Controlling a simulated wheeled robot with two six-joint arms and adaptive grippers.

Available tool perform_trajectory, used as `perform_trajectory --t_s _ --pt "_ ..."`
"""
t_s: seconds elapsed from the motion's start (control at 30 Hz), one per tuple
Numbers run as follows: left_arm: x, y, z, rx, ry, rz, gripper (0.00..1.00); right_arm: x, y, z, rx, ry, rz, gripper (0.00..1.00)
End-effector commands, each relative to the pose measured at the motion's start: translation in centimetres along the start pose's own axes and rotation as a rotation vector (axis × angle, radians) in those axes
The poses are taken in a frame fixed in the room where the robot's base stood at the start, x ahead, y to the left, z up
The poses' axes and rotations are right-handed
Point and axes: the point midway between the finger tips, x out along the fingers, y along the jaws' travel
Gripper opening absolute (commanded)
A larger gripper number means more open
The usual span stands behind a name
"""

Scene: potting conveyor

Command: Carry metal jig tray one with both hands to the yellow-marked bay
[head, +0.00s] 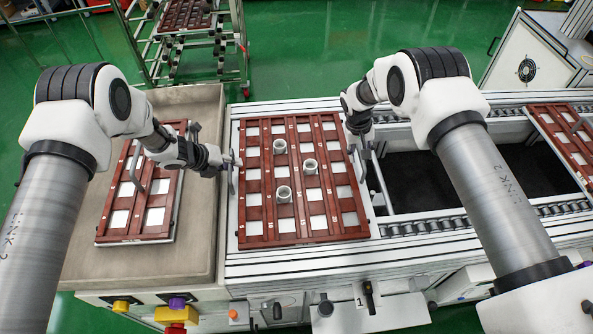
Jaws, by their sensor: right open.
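A tray with a red-brown grid and pale square pockets (310,236) lies flat at the left end of the conveyor, in the middle of the head view. Three white ring-shaped parts (283,193) stand on it. I cannot read a number on this tray. My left gripper (233,163) is at the tray's left-side handle (232,184); whether its jaws are closed around the handle is too small to tell. My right gripper (358,138) is open near the tray's upper right edge, by the right-side handle. I cannot make out a yellow-marked bay.
A similar tray (108,231) lies on the grey bench (72,270) at left. Another tray (558,122) is at the far right. The conveyor's dark opening (420,185) lies right of the middle tray. A wheeled rack (150,62) stands behind. Buttons line the front.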

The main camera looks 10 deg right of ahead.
Motion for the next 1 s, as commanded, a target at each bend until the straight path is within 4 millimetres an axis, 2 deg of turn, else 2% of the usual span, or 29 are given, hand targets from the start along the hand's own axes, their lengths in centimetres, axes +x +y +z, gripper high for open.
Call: perform_trajectory --t_s 0.23,0.27,0.3,0.33,0.37,0.4,0.77,1.0 --pt "0.1 0.0 0.0 -0.001 0.0 0.0 0.24 0.1 0.0 0.0 0.0 0.0 0.0 0.41" --pt "0.1 0.0 0.0 -0.001 0.0 0.0 0.21 0.1 0.0 0.0 0.0 0.0 0.0 0.38" --pt "0.1 0.0 0.0 -0.001 0.0 0.0 0.07 0.1 0.0 0.0 0.0 0.0 0.0 0.24" --pt "0.1 0.0 0.0 -0.001 0.0 0.0 0.0 0.1 0.0 0.0 0.0 0.0 0.0 0.13" --pt "0.1 0.0 0.0 -0.001 0.0 0.0 0.0 0.1 0.0 0.0 0.0 0.0 0.0 0.02" --pt "0.1 0.0 0.0 -0.001 0.0 0.0 0.0 0.1 0.0 0.0 0.0 0.0 0.0 0.0" --pt "0.0 -0.1 0.1 0.0 -0.001 -0.001 0.0 0.0 0.0 -0.1 0.0 0.002 0.0 0.0" --pt "-1.6 -1.2 0.8 0.0 -0.001 -0.001 0.0 -2.1 0.4 -0.1 0.0 0.002 0.0 0.0"
